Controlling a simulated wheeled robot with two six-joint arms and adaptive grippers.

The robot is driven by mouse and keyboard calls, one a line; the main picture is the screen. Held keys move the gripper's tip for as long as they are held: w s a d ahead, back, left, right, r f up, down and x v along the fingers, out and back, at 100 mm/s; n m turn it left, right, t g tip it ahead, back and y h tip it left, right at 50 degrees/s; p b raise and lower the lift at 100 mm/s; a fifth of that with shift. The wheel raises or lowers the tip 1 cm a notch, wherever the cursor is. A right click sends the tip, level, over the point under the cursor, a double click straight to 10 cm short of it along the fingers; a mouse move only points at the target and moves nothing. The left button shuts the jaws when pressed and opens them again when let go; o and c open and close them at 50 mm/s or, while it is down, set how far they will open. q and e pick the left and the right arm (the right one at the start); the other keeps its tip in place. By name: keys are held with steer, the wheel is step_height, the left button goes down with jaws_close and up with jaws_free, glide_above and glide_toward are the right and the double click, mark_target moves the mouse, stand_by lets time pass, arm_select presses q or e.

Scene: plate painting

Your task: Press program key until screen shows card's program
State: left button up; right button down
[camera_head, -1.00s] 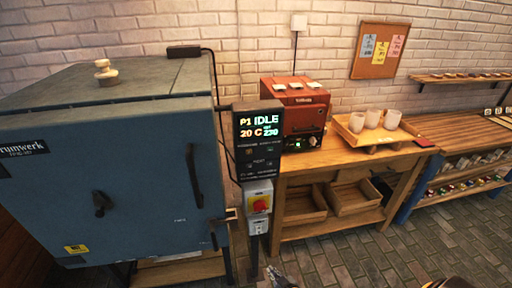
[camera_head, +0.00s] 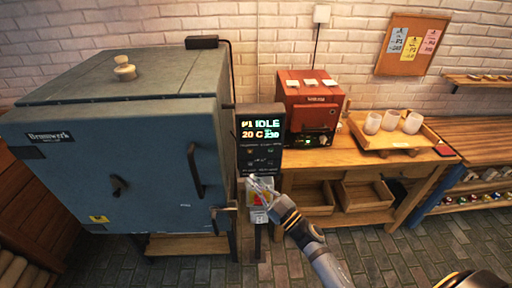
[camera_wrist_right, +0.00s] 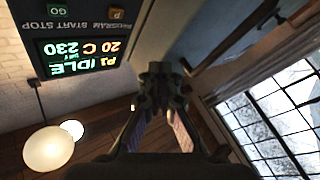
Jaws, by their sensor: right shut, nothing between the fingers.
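The kiln controller (camera_head: 244,130) is a dark panel beside the blue kiln. Its lit screen (camera_head: 262,129) reads P1 IDLE, 20 C, 230. In the right wrist view the screen (camera_wrist_right: 76,55) is upside down and reads the same. The P key (camera_wrist_right: 117,14), under the PROGRAM label, sits beside a GO key (camera_wrist_right: 58,12). My right gripper (camera_head: 253,181) is shut and empty, just below the panel and in front of the red and yellow switch box. It also shows in the right wrist view (camera_wrist_right: 158,75), apart from the keys. My left gripper is out of view.
The blue kiln (camera_head: 80,165) stands left. A red small kiln (camera_head: 309,95) and a tray (camera_head: 363,136) of white cups stand on the wooden bench. A corkboard (camera_head: 386,62) holds three cards, whose small print I cannot read surely. Brick floor lies in front.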

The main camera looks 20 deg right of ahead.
mark_target(250, 151)
steer(key=shift+s+a+r+y, duration=0.15)
steer(key=shift+r+y, duration=0.15)
steer(key=shift+r, duration=0.3)
steer(key=shift+w, duration=0.2)
steer(key=shift+w+d+b, duration=0.35)
steer(key=shift+w+d, duration=0.05)
steer(key=shift+w, duration=0.95)
steer(key=shift+w+d+b, duration=0.35)
steer(key=shift+w+d, duration=0.05)
steer(key=shift+w, duration=1)
steer(key=shift+w+d+b, duration=0.35)
steer(key=shift+w+d, duration=0.05)
steer(key=shift+w, duration=0.95)
steer(key=shift+w+d, duration=0.15)
steer(key=shift+w, duration=0.3)
